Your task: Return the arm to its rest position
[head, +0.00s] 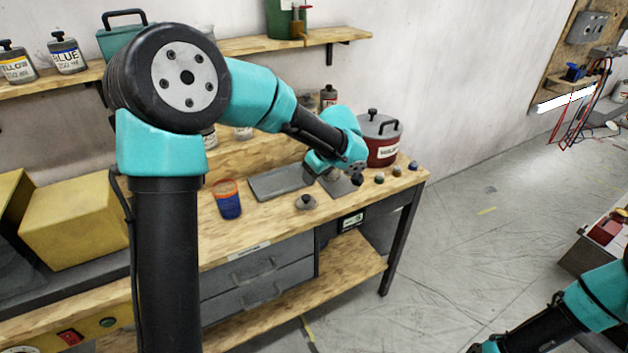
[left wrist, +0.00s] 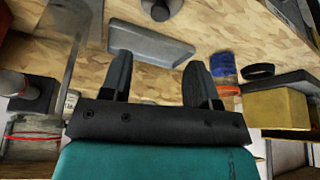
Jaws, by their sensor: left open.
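My left arm reaches over the wooden workbench (head: 275,222) in the head view, with its wrist above the back right part. The left gripper (left wrist: 159,78) is open in the left wrist view, with two dark fingers apart and nothing between them. A flat grey plate (left wrist: 150,43) lies beyond the fingertips; a grey plate (head: 281,183) also shows on the bench in the head view. In the head view the left fingers are mostly hidden by the wrist. My right arm shows at the lower right; its gripper is out of the picture.
A blue and orange cup (head: 228,200) and a small grey lidded piece (head: 306,203) stand on the bench. A red-banded pot (head: 380,140) stands close behind my left wrist, with several small knobs nearby. Yellow boxes (head: 75,222) are at left.

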